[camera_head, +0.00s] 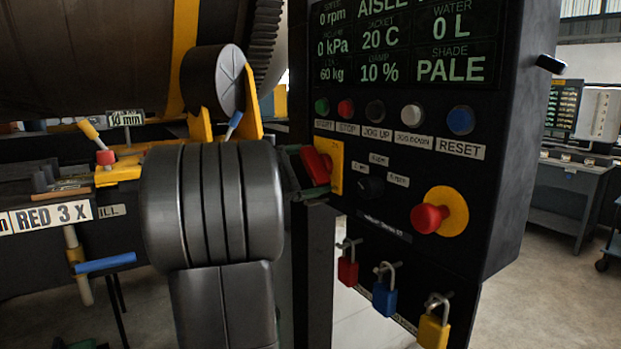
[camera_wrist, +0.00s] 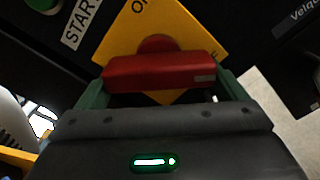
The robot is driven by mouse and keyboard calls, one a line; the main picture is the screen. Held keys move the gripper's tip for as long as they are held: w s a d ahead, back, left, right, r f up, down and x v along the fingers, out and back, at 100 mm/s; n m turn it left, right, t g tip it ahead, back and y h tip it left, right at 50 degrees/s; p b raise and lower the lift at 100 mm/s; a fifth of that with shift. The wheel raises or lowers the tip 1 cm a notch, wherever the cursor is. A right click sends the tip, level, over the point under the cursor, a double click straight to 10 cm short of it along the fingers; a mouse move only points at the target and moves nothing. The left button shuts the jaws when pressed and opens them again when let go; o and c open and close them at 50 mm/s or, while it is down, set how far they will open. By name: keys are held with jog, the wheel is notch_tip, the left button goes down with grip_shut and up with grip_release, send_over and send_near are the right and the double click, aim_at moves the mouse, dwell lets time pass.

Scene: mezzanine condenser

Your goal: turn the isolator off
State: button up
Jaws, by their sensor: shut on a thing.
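The isolator is a red bar handle (camera_head: 317,163) on a yellow plate (camera_head: 337,165) at the left edge of the black control panel. In the wrist view the red handle (camera_wrist: 160,73) lies nearly level in the picture across the yellow plate (camera_wrist: 185,30), whose lettering is partly cut off or covered. My gripper (camera_wrist: 165,88) is shut on the handle, with one green finger at each end of it. In the head view my dark arm hides most of the gripper, and only a green finger (camera_head: 318,192) shows by the handle.
The panel carries a row of push buttons (camera_head: 375,110) under a green-lit display (camera_head: 405,45). A red mushroom button (camera_head: 428,218) sits lower right. Red (camera_head: 347,270), blue (camera_head: 384,298) and yellow (camera_head: 433,330) padlocks hang below. A yellow machine part (camera_head: 120,172) stands left of my arm.

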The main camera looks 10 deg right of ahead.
dwell(0.5)
jog(key=o, duration=0.7)
jog(key=shift+a, duration=0.1)
jog(key=v, duration=1.3)
jog(key=shift+s+a, duration=0.15)
jog(key=shift+a, duration=0.2)
jog(key=x, duration=1.4)
